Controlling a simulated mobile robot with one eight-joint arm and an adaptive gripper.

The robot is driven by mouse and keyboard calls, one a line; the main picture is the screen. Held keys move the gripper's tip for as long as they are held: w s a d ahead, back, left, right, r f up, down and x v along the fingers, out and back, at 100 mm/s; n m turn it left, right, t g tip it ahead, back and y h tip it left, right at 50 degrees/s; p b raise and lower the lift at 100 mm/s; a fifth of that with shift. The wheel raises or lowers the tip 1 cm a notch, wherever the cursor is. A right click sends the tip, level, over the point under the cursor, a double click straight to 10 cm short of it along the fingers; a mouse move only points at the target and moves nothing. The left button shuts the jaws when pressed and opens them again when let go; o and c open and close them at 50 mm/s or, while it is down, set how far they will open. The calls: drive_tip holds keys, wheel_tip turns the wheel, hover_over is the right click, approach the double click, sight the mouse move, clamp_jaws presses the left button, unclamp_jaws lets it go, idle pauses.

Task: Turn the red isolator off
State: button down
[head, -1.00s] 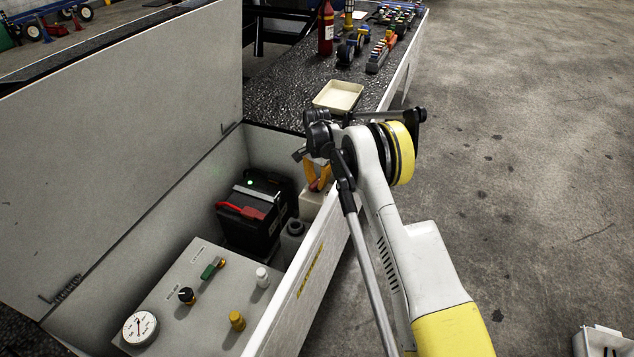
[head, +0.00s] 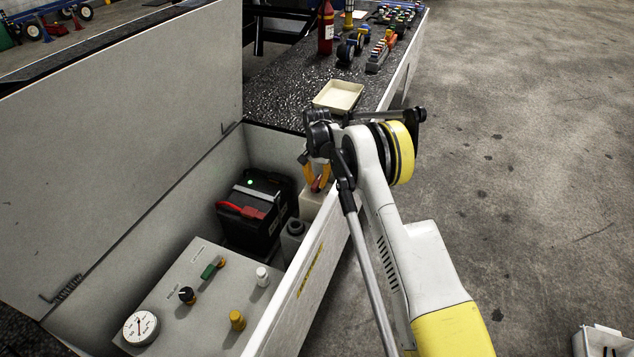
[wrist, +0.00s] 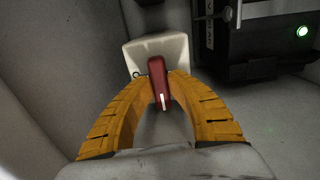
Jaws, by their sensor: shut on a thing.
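The red isolator handle (wrist: 159,90) shows in the wrist view on a pale block (wrist: 153,50). It lies lengthwise up and down the picture, slightly tilted, with a white mark near its lower end. My gripper (wrist: 161,79) has its orange fingers closed on both sides of the handle. In the head view my gripper (head: 318,180) is down inside the open locker by its right wall. The handle is mostly hidden there by the fingers; a little red shows between them.
A black battery box (head: 255,225) with a lit green light stands left of my gripper. A grey panel (head: 205,290) with a gauge (head: 141,328) and several knobs lies nearer. The locker's right wall (head: 312,270) is close to my arm. The raised lid (head: 120,130) stands left.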

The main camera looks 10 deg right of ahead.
sight(317, 181)
drive_tip(key=c, duration=1.3)
unclamp_jaws()
wheel_tip(317, 181, up, 12)
